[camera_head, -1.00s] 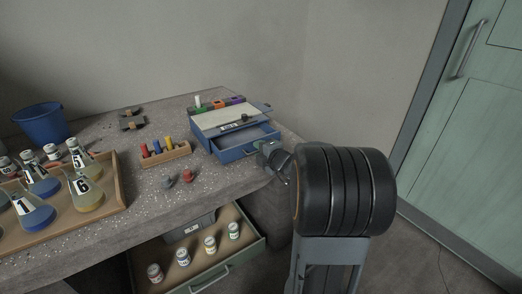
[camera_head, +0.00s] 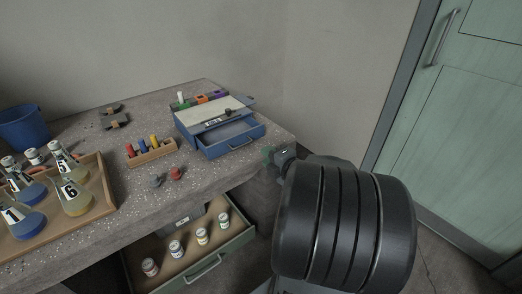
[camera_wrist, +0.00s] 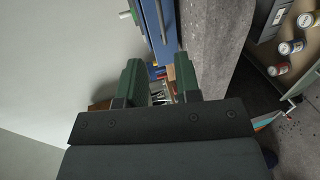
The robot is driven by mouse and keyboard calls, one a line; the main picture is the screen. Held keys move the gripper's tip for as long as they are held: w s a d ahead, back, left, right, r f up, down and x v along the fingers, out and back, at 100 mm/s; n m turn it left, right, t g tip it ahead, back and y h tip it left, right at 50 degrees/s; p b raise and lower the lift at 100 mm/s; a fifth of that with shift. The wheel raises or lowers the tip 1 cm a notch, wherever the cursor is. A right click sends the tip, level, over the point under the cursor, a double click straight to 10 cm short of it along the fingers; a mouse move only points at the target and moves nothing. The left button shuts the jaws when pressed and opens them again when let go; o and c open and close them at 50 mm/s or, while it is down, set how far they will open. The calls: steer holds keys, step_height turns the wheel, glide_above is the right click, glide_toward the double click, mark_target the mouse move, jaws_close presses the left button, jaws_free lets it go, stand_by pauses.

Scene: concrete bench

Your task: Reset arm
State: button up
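My gripper (camera_wrist: 159,68) shows in the wrist view with its two green fingers apart. Nothing is held between them; the bench and its items show far behind the gap. In the head view my gripper (camera_head: 276,156) is just off the bench's right edge, to the right of the blue box with an open drawer (camera_head: 232,143). My dark arm links hide part of the gripper there.
The concrete bench (camera_head: 120,190) bears a wooden tray of flasks (camera_head: 104,200), a rack of colored pegs (camera_head: 150,154) and a blue bucket (camera_head: 24,130). Below it, an open drawer (camera_head: 238,240) holds several small jars. A green door (camera_head: 450,140) stands at right.

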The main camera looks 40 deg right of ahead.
steer(key=shift+s, duration=0.5)
steer(key=s+a+r+n+g+y+p, duration=0.1)
steer(key=a+r+n+g+y+p, duration=0.25)
steer(key=a+r+n+p, duration=0.7)
steer(key=s+a+r+n+g+y+p, duration=0.1)
steer(key=a+n+g+y+p, duration=0.45)
steer(key=n, duration=0.95)
steer(key=s+a+r+n+g+h+p, duration=0.1)
steer(key=r+n+h+p, duration=0.3)
steer(key=n, duration=1)
steer(key=s+a+r+n+g+h+p, duration=0.1)
steer(key=s+r+n+h+p, duration=0.3)
steer(key=r+n+p, duration=0.4)
steer(key=r+n+g+h, duration=0.1)
steer(key=n, duration=0.5)
steer(key=shift+s+a+r+h, duration=0.2)
steer(key=shift+a+r+h, duration=0.1)
steer(key=shift+a+r, duration=0.1)
